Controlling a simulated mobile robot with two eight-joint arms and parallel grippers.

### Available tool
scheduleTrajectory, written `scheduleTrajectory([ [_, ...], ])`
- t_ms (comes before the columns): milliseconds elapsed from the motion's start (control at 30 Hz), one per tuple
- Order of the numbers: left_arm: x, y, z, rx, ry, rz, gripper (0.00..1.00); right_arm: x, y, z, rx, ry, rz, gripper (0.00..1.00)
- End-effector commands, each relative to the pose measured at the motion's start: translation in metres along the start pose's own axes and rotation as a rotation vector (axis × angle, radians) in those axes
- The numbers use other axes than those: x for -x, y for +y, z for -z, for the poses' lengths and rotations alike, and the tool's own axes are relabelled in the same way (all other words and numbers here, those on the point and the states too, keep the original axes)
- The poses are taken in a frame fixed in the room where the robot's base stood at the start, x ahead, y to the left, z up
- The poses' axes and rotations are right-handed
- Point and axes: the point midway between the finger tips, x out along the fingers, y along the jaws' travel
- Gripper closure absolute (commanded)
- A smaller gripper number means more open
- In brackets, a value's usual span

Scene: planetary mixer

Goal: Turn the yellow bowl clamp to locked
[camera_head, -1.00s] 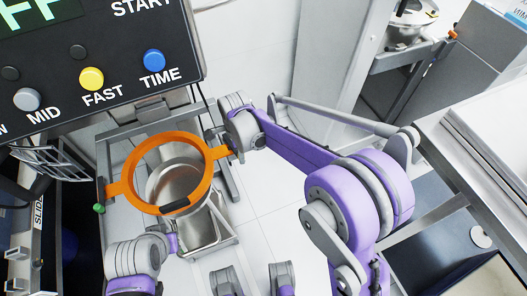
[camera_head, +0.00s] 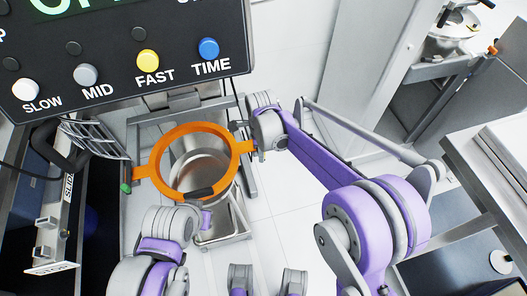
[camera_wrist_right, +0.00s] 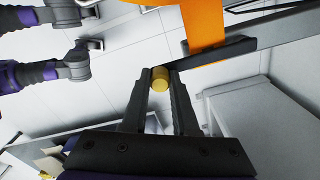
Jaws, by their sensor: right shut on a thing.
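The yellow bowl clamp (camera_wrist_right: 160,79) shows as a small yellow round end in the right wrist view. It sits between the fingertips of my right gripper (camera_wrist_right: 158,88), which is shut on it. In the head view, my right gripper (camera_head: 251,146) is at the right side of the orange bowl ring (camera_head: 155,157), and the clamp is hidden there. The steel bowl (camera_head: 203,168) shows within the ring's outline. My left arm (camera_head: 168,228) comes in at the lower left, below the ring. Its fingers cannot be made out.
The black control panel (camera_head: 110,66) with coloured buttons hangs above the ring. A green knob (camera_head: 125,188) is at the ring's left side. A dark bar (camera_wrist_right: 262,40) runs beside the right fingers. A table (camera_head: 478,170) stands at the right. White floor is free in the middle.

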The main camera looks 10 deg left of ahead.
Motion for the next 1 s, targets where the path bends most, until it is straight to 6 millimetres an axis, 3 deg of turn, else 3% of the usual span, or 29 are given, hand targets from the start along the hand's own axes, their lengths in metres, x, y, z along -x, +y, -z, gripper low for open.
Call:
scheduleTrajectory([
  [67,0.000,0.000,0.000,0.000,0.000,0.000,1.00,0.000,0.001,-0.002,0.001,-0.005,-0.002,1.00],
  [100,0.000,0.000,0.000,0.000,0.000,0.000,1.00,0.000,0.001,-0.002,0.001,-0.005,-0.002,0.67],
  [233,0.000,0.000,0.000,0.000,0.000,0.000,1.00,0.000,0.001,-0.002,0.001,-0.004,-0.001,0.44],
  [633,0.001,0.000,0.001,0.000,0.000,0.000,1.00,0.007,0.000,-0.001,0.001,-0.003,0.000,0.42],
  [1000,0.011,0.000,0.005,0.000,0.004,0.000,1.00,0.076,0.001,-0.001,0.001,-0.003,0.000,0.42],
])
